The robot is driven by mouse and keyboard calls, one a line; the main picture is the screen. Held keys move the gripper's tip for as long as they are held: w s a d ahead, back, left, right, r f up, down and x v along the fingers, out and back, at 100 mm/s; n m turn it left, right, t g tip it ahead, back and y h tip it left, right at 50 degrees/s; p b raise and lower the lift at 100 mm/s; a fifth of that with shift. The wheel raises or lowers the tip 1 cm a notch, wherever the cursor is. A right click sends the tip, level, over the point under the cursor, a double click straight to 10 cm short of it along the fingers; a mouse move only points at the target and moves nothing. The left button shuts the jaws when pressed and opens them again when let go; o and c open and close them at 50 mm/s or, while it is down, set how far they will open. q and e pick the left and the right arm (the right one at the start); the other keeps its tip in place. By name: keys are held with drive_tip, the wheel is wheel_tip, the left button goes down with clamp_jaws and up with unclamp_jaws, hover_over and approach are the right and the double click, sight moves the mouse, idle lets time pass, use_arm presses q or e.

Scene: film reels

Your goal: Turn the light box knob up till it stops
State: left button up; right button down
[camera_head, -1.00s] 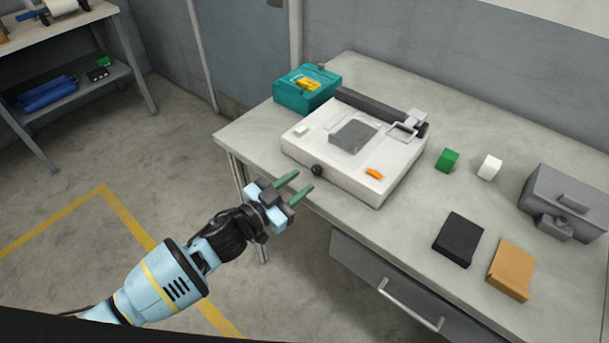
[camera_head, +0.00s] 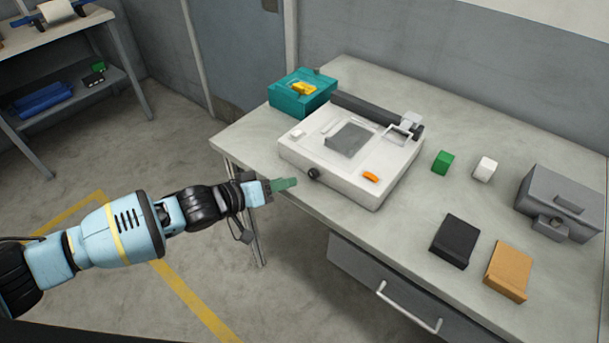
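The light box (camera_head: 300,157) is a white box with a grey panel on top, on the table. Its black round knob (camera_head: 314,174) sits on the front face near the left corner. My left gripper (camera_head: 288,184) is just left of the knob and apart from it in the picture, at the table's front edge. Its green fingers overlap in this view, so the gap between them is hidden. The knob shows no readable marking. My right gripper is not in view.
A teal bin (camera_head: 301,92) stands behind the light box. On the table (camera_head: 400,210) to the right are a green block (camera_head: 442,162), a white block (camera_head: 484,169), a black block (camera_head: 455,241), an orange-tan block (camera_head: 508,271) and a grey box (camera_head: 560,200). A drawer handle (camera_head: 408,306) juts from the front.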

sight(311, 174)
use_arm(q)
drive_tip(key=x, duration=0.6)
drive_tip(key=shift+w+d+f+b, duration=0.2)
drive_tip(key=shift+w+d+b, duration=0.1)
drive_tip(key=shift+w+d, duration=0.15)
